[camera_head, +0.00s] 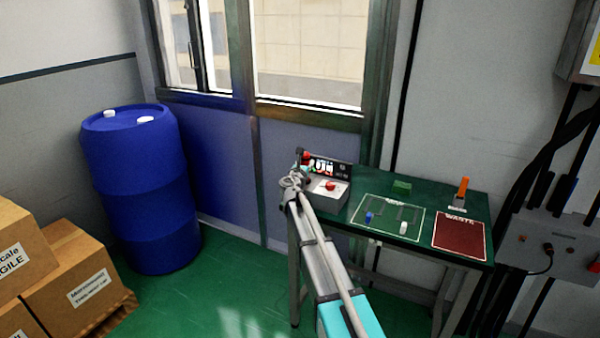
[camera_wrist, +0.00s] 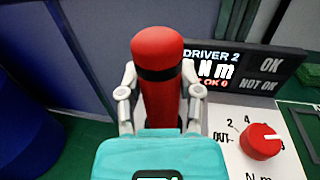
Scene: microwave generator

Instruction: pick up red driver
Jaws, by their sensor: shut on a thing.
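The red driver (camera_wrist: 160,62), an upright red cylinder with a black band near its top, stands between the two fingers of my gripper (camera_wrist: 159,85) in the wrist view. My gripper is shut on it, one finger on each side. The lower end of the driver is hidden behind my teal wrist part. In the head view my gripper (camera_head: 295,180) is at the left end of the green table, and a small red part of the driver (camera_head: 306,156) shows beside it.
A control box with a red knob (camera_head: 330,186) and a display panel (camera_head: 343,169) stands right of my gripper. The green table (camera_head: 452,251) also holds a marked mat, an orange-handled tool (camera_head: 463,189) and a red waste area (camera_head: 461,234). A blue barrel (camera_head: 145,190) and cardboard boxes stand left.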

